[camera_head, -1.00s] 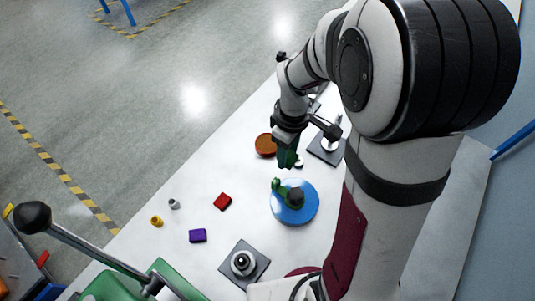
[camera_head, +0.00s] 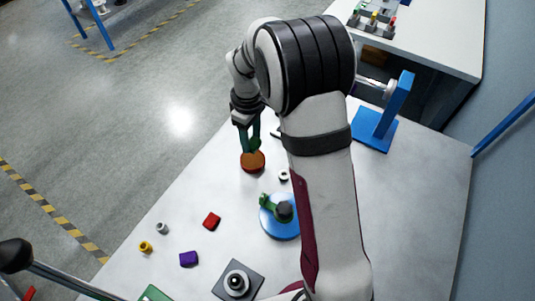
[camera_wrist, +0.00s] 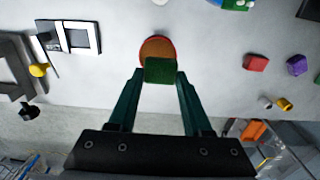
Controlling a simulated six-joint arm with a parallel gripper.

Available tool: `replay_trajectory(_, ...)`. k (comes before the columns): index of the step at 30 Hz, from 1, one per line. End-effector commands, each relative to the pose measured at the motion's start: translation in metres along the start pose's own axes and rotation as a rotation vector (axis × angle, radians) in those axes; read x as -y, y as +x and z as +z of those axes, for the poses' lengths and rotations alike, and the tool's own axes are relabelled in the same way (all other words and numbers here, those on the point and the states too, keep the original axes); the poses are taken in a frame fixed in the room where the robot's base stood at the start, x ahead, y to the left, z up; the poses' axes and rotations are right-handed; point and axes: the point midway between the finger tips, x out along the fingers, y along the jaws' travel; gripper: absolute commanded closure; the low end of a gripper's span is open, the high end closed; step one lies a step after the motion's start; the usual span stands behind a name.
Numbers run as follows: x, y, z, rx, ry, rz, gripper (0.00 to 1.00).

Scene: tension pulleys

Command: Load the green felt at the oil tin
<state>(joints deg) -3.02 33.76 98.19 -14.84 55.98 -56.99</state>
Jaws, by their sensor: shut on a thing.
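The oil tin (camera_head: 252,163) is a round, shallow tin with an orange-brown top, standing on the white table. It also shows in the wrist view (camera_wrist: 156,44), partly hidden behind the felt. The green felt (camera_wrist: 160,70) is a small dark green block between my fingertips. My gripper (camera_head: 250,143) is shut on it, with its dark green fingers pointing down at the tin. In the wrist view the felt overlaps the near part of the tin's top. I cannot tell whether the felt touches the tin.
A blue round base (camera_head: 279,228) with a green part stands nearby. A red block (camera_head: 212,221), a purple block (camera_head: 189,259) and a yellow piece (camera_head: 146,247) lie to the left. A blue stand (camera_head: 375,130) is behind my arm. The table's left edge is close to the tin.

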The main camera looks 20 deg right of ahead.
Motion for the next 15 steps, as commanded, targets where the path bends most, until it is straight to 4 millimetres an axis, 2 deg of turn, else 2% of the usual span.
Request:
replay_trajectory(3,-0.004,0.008,-0.010,0.001,0.000,-0.002,0.95)
replay_trajectory(15,-0.004,0.056,-0.010,0.000,0.000,-0.002,0.95)
